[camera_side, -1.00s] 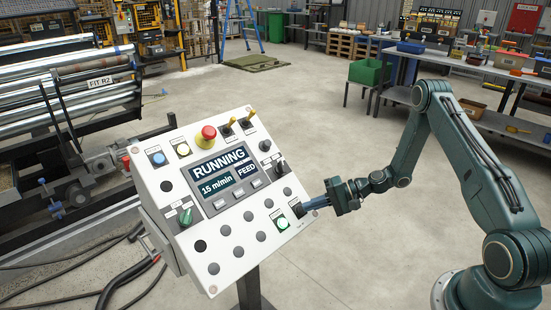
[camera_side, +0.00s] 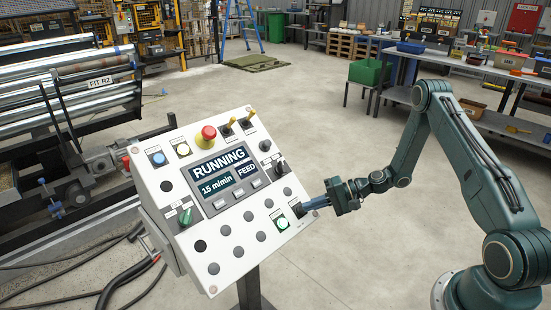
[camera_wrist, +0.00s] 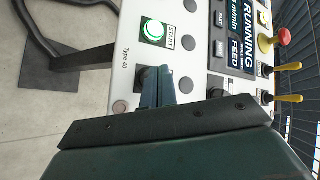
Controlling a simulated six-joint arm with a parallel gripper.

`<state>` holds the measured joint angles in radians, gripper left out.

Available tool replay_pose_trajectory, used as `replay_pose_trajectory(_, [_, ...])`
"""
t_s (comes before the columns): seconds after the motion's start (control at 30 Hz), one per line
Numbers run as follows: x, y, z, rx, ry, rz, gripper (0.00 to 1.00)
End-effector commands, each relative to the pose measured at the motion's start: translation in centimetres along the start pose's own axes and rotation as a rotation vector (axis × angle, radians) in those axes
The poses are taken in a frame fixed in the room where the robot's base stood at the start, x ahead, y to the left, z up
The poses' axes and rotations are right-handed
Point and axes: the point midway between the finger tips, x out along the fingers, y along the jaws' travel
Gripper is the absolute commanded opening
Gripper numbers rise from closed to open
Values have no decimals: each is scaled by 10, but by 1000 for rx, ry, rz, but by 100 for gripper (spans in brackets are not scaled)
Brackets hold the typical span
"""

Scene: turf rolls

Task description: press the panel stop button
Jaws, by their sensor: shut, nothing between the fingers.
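The white control panel (camera_side: 190,262) stands tilted on a post left of my arm. Its screen (camera_side: 222,172) reads RUNNING, 15 m/min, FEED. A black button (camera_side: 298,209) sits at the lower right edge, beside the lit green START button (camera_side: 283,222). In the wrist view the START button (camera_wrist: 153,30) glows, and the black button (camera_wrist: 139,78) is partly hidden by my fingers; its label cannot be read. My gripper (camera_side: 306,206) is shut and empty, its blue fingertips at the black button. Whether they touch or press it I cannot tell.
A red mushroom button on a yellow base (camera_side: 208,134) and two yellow-tipped toggles (camera_side: 227,130) line the panel's top. A green selector (camera_side: 185,217) is at the left. The roller machine (camera_side: 70,85) stands behind left. The floor between panel and my arm's base is clear.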

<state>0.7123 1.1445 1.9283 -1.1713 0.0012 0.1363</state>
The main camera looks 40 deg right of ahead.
Motion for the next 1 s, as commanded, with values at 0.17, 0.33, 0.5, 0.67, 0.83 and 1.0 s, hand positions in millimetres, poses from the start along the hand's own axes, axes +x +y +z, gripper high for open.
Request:
replay_pose_trajectory(0.17, [1, 1, -1, 0, 0, 0, 0])
replay_pose_trajectory(0.33, [4, 3, -3, 0, 0, 0, 0])
replay_pose_trajectory(0.5, [6, 4, -4, 0, 0, 0, 0])
replay_pose_trajectory(0.67, [6, 4, -4, 0, 0, 0, 0])
replay_pose_trajectory(0.83, [6, 4, -4, 0, 0, 0, 0])
replay_pose_trajectory(1.0, [6, 5, -5, 0, 0, 0, 0])
